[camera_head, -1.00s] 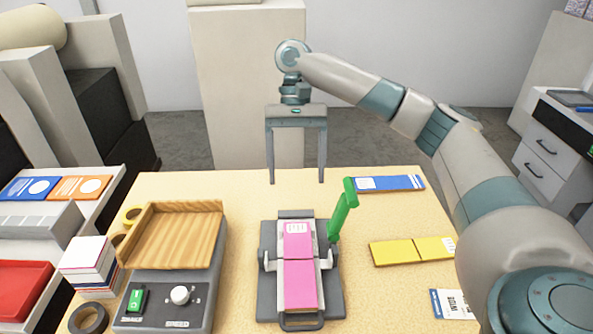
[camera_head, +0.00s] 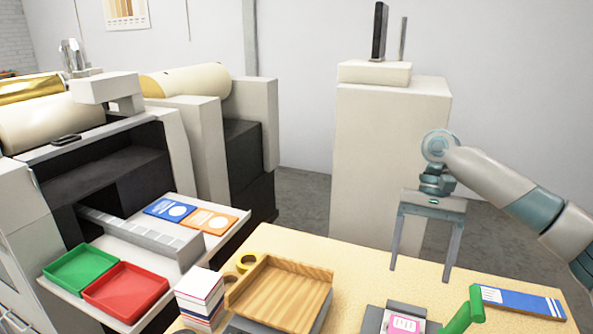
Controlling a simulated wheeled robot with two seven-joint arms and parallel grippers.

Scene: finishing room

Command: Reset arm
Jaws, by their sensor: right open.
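My right gripper (camera_head: 420,268) hangs above the far edge of the table at the right of the view. Its two fingers point down and stand wide apart, with nothing between them. My right arm reaches in from the right edge. The left gripper does not show. The table (camera_head: 357,277) has a pale tan top. On it, below my right gripper, a grey device with a green lever (camera_head: 466,312) holds a pink item (camera_head: 403,323); most of this is cut off by the bottom edge.
A wooden tray (camera_head: 283,295) and a stack of cards (camera_head: 200,295) stand on the table. A blue strip (camera_head: 517,302) lies at right. Left, a machine shelf holds a green tray (camera_head: 80,268), a red tray (camera_head: 125,291), and blue and orange cards (camera_head: 207,222). A tall pale cabinet (camera_head: 385,160) stands behind.

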